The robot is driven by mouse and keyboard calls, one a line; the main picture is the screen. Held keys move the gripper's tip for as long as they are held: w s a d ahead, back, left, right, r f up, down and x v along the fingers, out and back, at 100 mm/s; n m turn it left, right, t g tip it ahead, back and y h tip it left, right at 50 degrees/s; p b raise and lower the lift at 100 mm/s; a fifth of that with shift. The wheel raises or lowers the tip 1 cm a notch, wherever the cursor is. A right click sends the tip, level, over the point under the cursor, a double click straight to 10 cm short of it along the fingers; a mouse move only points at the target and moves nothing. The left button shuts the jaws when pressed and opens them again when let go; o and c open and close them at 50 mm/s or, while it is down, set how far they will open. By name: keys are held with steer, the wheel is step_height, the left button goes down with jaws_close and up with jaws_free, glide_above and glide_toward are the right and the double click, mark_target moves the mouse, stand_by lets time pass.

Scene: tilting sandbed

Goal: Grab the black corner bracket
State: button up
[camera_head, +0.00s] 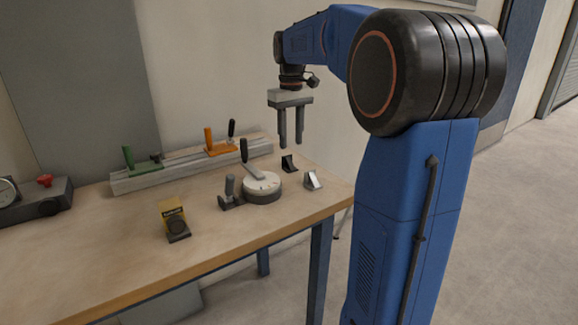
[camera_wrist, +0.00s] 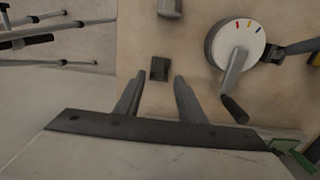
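The black corner bracket (camera_head: 289,163) stands on the wooden table near its right side, behind a silver corner bracket (camera_head: 312,180). In the wrist view the black bracket (camera_wrist: 160,68) is a small dark block a little beyond the fingertips, roughly centred between them. My gripper (camera_head: 291,145) points down above the black bracket, apart from it. Its two fingers are spread with nothing between them, as the wrist view also shows (camera_wrist: 159,83). The silver bracket (camera_wrist: 170,8) sits at the wrist view's top edge.
A round white dial with a lever (camera_head: 262,190) stands left of the brackets. A grey rail (camera_head: 190,172) with green and orange clamps lies at the back. A yellow-and-black device (camera_head: 173,219) is nearer the front. The table's right edge is close to the brackets.

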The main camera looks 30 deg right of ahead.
mark_target(290, 162)
steer(key=shift+w+f, duration=0.2)
steer(key=shift+f, duration=3.65)
jaws_close()
